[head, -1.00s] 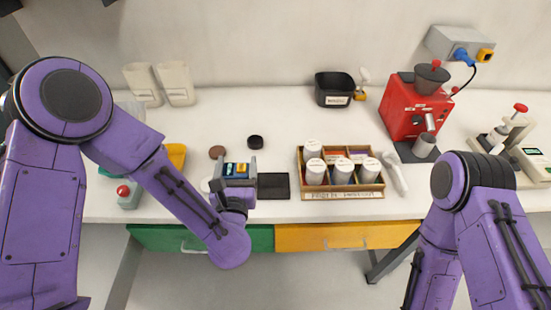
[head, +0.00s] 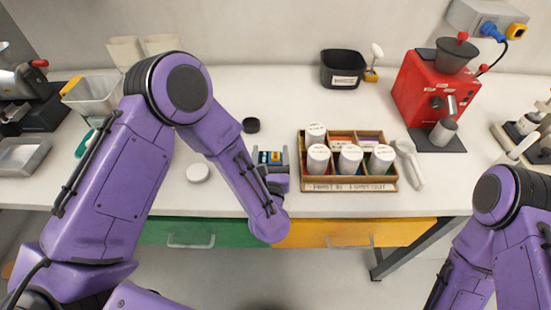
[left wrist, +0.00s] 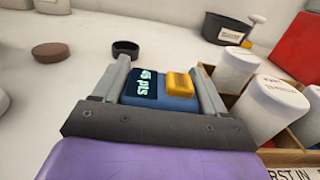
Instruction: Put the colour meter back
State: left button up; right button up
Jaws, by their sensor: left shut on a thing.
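The colour meter (head: 269,157) is a small blue block with a dark display and a yellow button. My left gripper (head: 271,160) is shut on it, just left of the wooden tray. In the left wrist view the colour meter (left wrist: 165,88) sits between the two grey fingers of my left gripper (left wrist: 160,78), and its display shows a number and "pts". I cannot tell how high it is above the bench. The dark rectangular pad seen earlier is hidden behind my gripper and arm. Only part of my right arm shows at the right; its gripper is out of view.
The labelled wooden tray (head: 348,187) with several white-lidded jars stands close on the right. A black bin (head: 343,68), a red grinder (head: 425,95), a white lid (head: 198,172) and a dark puck (head: 251,125) are nearby. A clear container (head: 93,97) stands at the left.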

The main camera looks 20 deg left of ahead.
pick_arm(q)
jog(key=shift+s+r, duration=0.2)
jog(key=shift+s, duration=0.05)
jog(key=shift+s+f, duration=0.1)
jog(key=shift+f, duration=0.15)
jog(key=o, duration=1.7)
jog(key=shift+c, duration=0.2)
jog(key=shift+r, duration=0.2)
jog(key=b+v, duration=0.4)
jog(key=v, duration=0.7)
jog(key=shift+s+d, duration=0.1)
jog(key=shift+s+r, duration=0.1)
jog(key=shift+s, duration=0.2)
